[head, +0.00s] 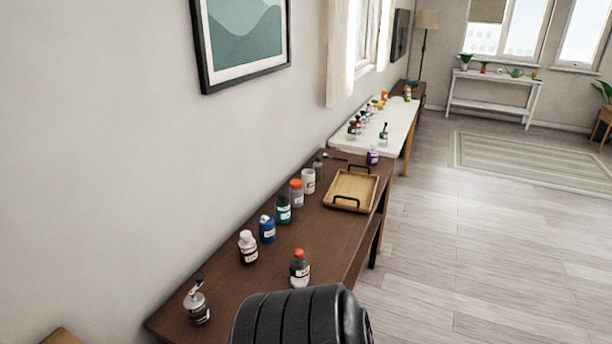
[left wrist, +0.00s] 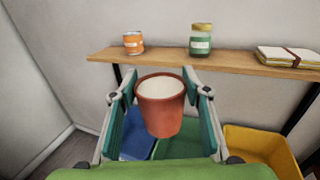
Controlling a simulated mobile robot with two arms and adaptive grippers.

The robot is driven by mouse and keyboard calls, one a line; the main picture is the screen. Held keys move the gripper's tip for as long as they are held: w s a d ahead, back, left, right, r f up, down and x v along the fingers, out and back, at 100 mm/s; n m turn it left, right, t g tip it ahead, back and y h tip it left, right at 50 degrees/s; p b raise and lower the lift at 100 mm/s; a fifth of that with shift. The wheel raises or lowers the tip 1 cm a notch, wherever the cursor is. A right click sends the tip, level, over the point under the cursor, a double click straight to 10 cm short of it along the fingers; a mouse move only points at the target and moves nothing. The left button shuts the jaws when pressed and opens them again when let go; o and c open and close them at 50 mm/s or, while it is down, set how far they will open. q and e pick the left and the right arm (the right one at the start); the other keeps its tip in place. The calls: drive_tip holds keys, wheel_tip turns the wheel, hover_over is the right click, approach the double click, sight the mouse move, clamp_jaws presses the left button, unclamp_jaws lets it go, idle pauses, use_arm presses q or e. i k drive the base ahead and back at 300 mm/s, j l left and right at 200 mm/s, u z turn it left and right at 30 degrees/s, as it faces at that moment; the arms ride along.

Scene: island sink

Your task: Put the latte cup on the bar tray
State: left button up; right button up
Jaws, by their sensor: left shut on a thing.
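The latte cup (left wrist: 160,112) is reddish-brown with a pale, creamy top. In the left wrist view it is upright between the fingers of my left gripper (left wrist: 160,88), which is shut on it. The bar tray (head: 352,187) is light wood with two dark handles. It lies on the dark brown table in the head view, and nothing shows on it. Neither the cup nor the left gripper's fingers show in the head view. My right gripper is in neither view.
Several bottles and jars, including a blue one (head: 267,229) and a red-capped one (head: 300,268), stand on the dark table (head: 326,236) nearer than the tray. A white table (head: 368,136) with small items is beyond. In the wrist view, a wooden shelf (left wrist: 230,61) holds jars.

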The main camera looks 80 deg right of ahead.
sight(361, 184)
drive_tip(key=k+z, duration=0.1)
drive_tip(key=z, duration=0.25)
drive_tip(key=k+z, duration=0.1)
drive_tip(key=z, duration=0.25)
drive_tip(key=l+z, duration=0.1)
drive_tip(key=z, duration=0.25)
drive_tip(key=l+z, duration=0.25)
drive_tip(key=z, duration=0.2)
drive_tip(key=i+l+z, duration=0.1)
drive_tip(key=l+z, duration=0.15)
drive_tip(key=z, duration=0.2)
drive_tip(key=i+l+z, duration=0.1)
drive_tip(key=z, duration=0.35)
drive_tip(key=i+l, duration=1.4)
drive_tip(key=l, duration=0.2)
drive_tip(key=i+l, duration=0.65)
drive_tip(key=l, duration=0.15)
